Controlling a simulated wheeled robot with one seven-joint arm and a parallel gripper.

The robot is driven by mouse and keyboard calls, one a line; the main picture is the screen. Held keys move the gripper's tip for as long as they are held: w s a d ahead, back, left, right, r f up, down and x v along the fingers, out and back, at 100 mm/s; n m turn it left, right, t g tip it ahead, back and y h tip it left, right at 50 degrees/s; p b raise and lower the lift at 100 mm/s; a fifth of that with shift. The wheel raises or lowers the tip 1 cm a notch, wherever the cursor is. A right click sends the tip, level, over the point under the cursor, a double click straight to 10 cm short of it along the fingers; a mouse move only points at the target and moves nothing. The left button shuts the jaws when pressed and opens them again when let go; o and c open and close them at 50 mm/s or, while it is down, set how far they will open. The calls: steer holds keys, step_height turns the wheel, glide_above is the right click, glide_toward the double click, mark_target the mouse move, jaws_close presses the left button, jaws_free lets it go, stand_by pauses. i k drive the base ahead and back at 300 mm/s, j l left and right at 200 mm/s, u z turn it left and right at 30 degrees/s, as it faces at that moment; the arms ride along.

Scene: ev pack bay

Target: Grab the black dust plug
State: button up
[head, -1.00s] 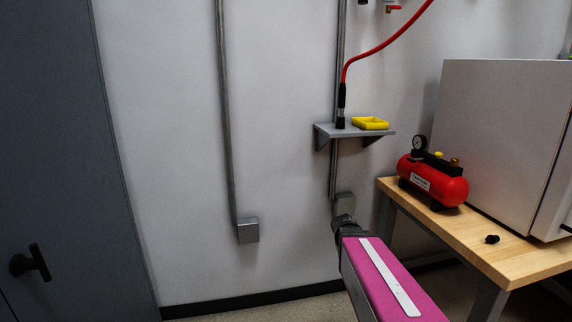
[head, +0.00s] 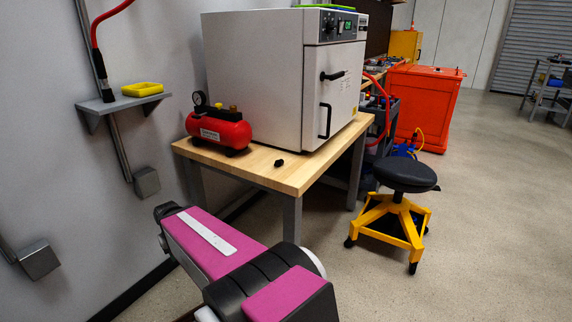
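A small black plug (head: 279,163) lies on the wooden bench top (head: 262,176), near its front edge. My arm, with pink covers, reaches up from the bottom in front of the bench, to the left of the plug. I cannot make out my gripper's fingers in this view.
A red air tank (head: 219,131) and a white cabinet (head: 260,75) stand on the bench. A wall shelf (head: 122,103) holds a yellow tray (head: 142,89). A black-seated stool (head: 405,176) stands right of the bench. An orange crate (head: 424,98) is behind. Open floor lies at right.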

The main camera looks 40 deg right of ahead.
mark_target(278, 163)
steer(key=z, duration=1.45)
steer(key=k+z, duration=0.25)
steer(key=i+l, duration=0.05)
